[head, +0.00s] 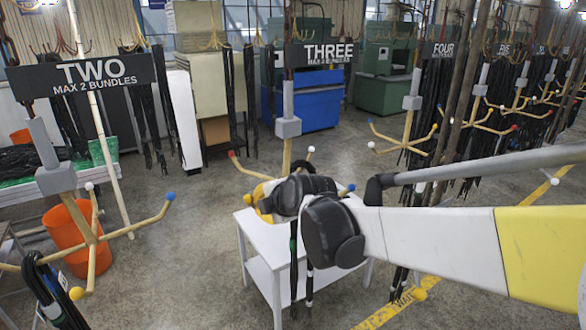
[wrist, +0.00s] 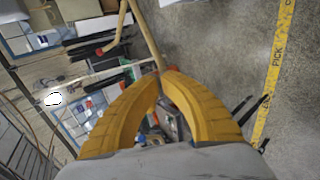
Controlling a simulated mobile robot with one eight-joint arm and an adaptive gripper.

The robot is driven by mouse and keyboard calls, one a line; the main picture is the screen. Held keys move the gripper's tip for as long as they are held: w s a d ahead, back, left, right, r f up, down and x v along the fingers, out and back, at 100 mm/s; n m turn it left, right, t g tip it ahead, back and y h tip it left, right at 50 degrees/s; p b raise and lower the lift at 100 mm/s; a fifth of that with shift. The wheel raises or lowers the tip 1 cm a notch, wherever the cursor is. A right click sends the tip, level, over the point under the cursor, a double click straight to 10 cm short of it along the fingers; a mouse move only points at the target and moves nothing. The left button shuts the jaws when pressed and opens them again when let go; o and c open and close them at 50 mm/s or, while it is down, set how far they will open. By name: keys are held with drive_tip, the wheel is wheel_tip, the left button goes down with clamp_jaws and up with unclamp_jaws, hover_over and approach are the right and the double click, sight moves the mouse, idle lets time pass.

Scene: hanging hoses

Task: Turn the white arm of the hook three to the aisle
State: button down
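Hook three hangs under the THREE sign (head: 321,53), with a grey block (head: 288,128) on its post. A pale, seemingly white tip (head: 310,151) shows behind the post. My gripper (head: 263,195) is at the hook's lower front left. In the wrist view, the yellow fingers (wrist: 163,74) close together at a tan arm (wrist: 147,38), whose end is hidden between them; I cannot tell its tip colour. A red-tipped arm (wrist: 112,35) shows left of it.
A white table (head: 258,238) stands beneath my gripper, and dark hoses hang in front of it. Hook two (head: 90,225) is at left, with an orange bucket (head: 70,237) behind it. Hook four (head: 407,130) is at right. A yellow floor line (head: 385,314) runs at lower right.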

drive_tip(key=shift+w+a+b, duration=0.15)
drive_tip(key=shift+w+a, duration=0.2)
drive_tip(key=shift+a, duration=0.35)
drive_tip(key=shift+w+a+b, duration=0.15)
drive_tip(key=shift+w+a, duration=0.15)
drive_tip(key=shift+a, duration=0.45)
drive_tip(key=shift+w+a+b, duration=0.15)
drive_tip(key=shift+w+a, duration=0.2)
drive_tip(key=shift+a, duration=0.65)
drive_tip(key=shift+d+r+p, duration=2.2)
drive_tip(key=shift+r+p, duration=0.55)
drive_tip(key=shift+r, duration=1.75)
drive_tip(key=s+d+p, duration=0.1)
drive_tip(key=s+d, duration=0.5)
drive_tip(key=s, duration=0.4)
drive_tip(key=shift+s+d, duration=0.35)
drive_tip(key=shift+s, duration=0.05)
